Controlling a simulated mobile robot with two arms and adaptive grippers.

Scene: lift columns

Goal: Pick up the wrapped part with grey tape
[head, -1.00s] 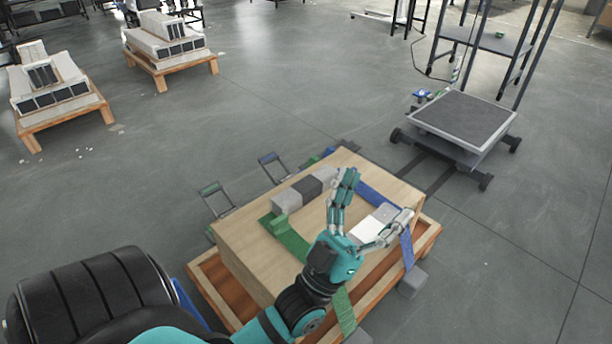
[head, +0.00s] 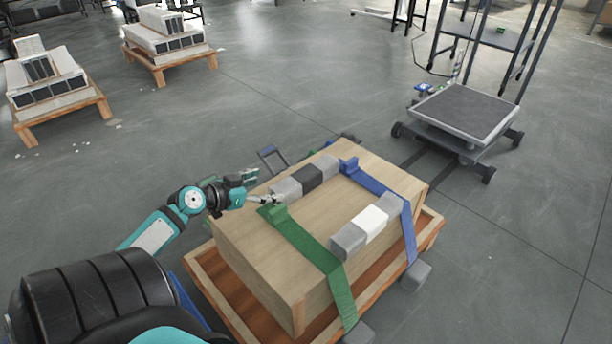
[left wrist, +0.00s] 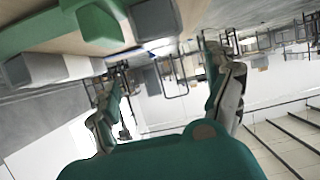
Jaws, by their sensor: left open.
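Two wrapped parts lie on top of the wooden box (head: 330,217). The far one (head: 309,179) is grey with a dark grey band around its middle. The nearer one (head: 369,219) is grey with a white band. My left gripper (head: 268,199) is open at the box's left edge, close to the near-left end of the dark-banded part; I cannot tell whether it touches. In the left wrist view its fingers (left wrist: 165,100) are spread with nothing between them. My right gripper is not in view.
A green strap (head: 305,245) and a blue strap (head: 375,182) cross the box, which sits on a wooden pallet (head: 432,232). A low wheeled platform (head: 467,110) stands back right. Two loaded pallets (head: 60,110) (head: 170,62) stand back left.

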